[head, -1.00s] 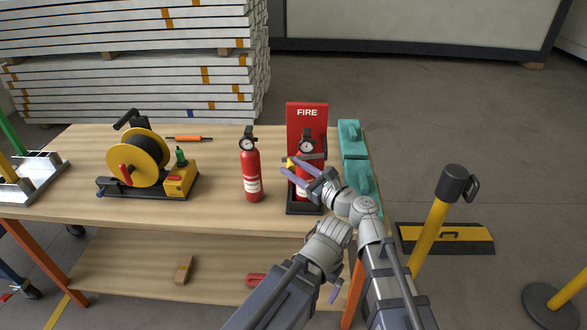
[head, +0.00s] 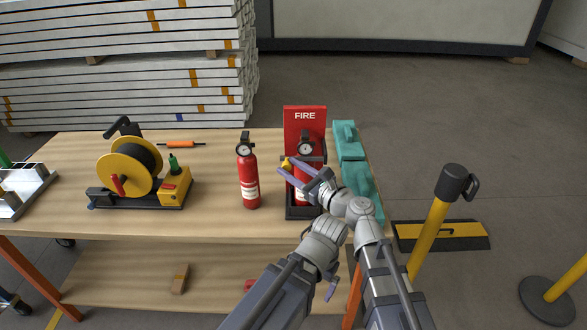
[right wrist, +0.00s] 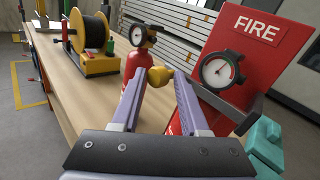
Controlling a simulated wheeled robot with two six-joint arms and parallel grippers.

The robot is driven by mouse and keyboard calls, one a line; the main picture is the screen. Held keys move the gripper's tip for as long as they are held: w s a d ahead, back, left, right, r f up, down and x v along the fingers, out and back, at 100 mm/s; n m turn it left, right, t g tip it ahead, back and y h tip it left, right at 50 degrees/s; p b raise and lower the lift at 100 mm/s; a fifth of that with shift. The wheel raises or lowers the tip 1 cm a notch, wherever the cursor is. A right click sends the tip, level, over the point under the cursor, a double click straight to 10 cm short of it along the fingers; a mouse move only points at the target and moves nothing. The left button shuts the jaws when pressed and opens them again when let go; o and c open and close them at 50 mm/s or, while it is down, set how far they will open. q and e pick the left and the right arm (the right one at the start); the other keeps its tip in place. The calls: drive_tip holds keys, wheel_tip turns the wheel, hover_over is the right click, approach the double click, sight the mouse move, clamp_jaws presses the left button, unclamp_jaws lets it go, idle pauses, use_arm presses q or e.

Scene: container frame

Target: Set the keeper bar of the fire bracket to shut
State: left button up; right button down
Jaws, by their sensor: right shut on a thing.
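The red fire bracket (head: 305,117) stands upright near the table's right end, marked FIRE, with a red extinguisher and its gauge (head: 306,149) in it. It also fills the right of the right wrist view (right wrist: 257,47). A yellow knob (head: 287,161) is at the bracket's front left. My right gripper (head: 284,166) is shut on this knob, which shows between its fingertips in the right wrist view (right wrist: 160,75). A dark bar (right wrist: 232,108) crosses the bracket there; its link to the knob is hidden. A purple finger of my left gripper (head: 331,290) shows low down, the rest hidden.
A loose red extinguisher (head: 248,180) stands just left of the bracket. A yellow cable reel (head: 130,166) is farther left. Teal cases (head: 350,145) lie right of the bracket. A yellow post (head: 430,230) stands beyond the table's right end. Bare tabletop lies between reel and loose extinguisher.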

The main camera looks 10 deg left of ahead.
use_arm(q)
drive_tip(key=shift+r, duration=0.1)
use_arm(e)
drive_tip(key=shift+w+a+r, duration=0.25)
drive_tip(key=shift+w+a, duration=0.05)
drive_tip(key=shift+a, duration=0.35)
drive_tip(key=c, duration=0.6)
unclamp_jaws()
drive_tip(key=shift+w, duration=0.1)
use_arm(q)
drive_tip(key=shift+w+a, duration=0.1)
drive_tip(key=shift+a, duration=0.25)
use_arm(e)
drive_tip(key=v, duration=0.9)
drive_tip(key=shift+f, duration=0.25)
drive_tip(key=shift+d, duration=0.15)
